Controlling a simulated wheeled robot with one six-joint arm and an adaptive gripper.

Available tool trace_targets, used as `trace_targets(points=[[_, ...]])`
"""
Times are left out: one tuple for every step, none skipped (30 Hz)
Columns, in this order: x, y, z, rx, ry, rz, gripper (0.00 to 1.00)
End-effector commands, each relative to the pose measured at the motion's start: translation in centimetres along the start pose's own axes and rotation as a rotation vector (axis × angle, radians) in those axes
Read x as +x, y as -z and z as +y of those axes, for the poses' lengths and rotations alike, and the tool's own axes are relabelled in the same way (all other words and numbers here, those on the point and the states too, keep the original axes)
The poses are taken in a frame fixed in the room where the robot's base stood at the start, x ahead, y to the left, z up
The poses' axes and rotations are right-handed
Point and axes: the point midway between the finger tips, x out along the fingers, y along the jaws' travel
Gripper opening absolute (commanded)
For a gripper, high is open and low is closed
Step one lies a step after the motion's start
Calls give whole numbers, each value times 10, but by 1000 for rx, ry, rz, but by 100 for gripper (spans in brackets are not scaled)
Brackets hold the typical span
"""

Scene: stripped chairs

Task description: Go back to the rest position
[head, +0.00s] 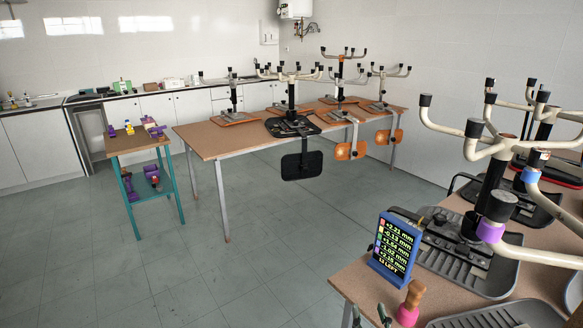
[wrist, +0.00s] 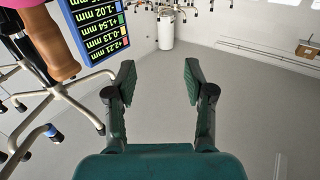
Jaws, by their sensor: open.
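My gripper (wrist: 158,78) shows in the wrist view with its two dark green fingers spread wide apart and nothing between them. The wrist view is upside down. In the head view, two small green tips at the bottom edge, beside the near table, look like my gripper's fingers (head: 370,315); the rest of the arm is out of view. A blue display (head: 396,246) with coloured number lines stands on the near table close by. It also shows in the wrist view (wrist: 98,28), left of the fingers and apart from them.
A brown-and-pink handled tool (head: 410,304) stands by the display. The near table (head: 350,277) bears upturned chair bases (head: 490,200). A long table (head: 205,140) with more bases and a small green-legged stand (head: 128,143) are farther off. The floor (head: 240,260) between is clear.

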Motion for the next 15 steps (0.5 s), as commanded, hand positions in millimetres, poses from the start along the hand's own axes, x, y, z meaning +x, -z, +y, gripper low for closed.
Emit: trace_targets(points=[[-4, -3, 0, 0, 0, -4, 53], [-6, -4, 0, 0, 0, -5, 53], [-10, -6, 0, 0, -1, -7, 53], [-12, -8, 0, 0, -1, -8, 53], [-15, -9, 0, 0, -1, -9, 53], [-18, -11, 0, 0, -1, -10, 53], [-21, -13, 0, 0, -1, -12, 53], [-24, -14, 0, 0, -1, -14, 53], [-28, -17, 0, 0, -1, -18, 53], [-32, -19, 0, 1, -1, -19, 53], [-35, -21, 0, 1, -1, -22, 53], [-41, -24, 0, 1, -1, -25, 53], [-45, -26, 0, 1, -1, -26, 53], [-50, -28, -1, 1, -1, -29, 53], [-56, -31, -1, 1, -2, -32, 53]])
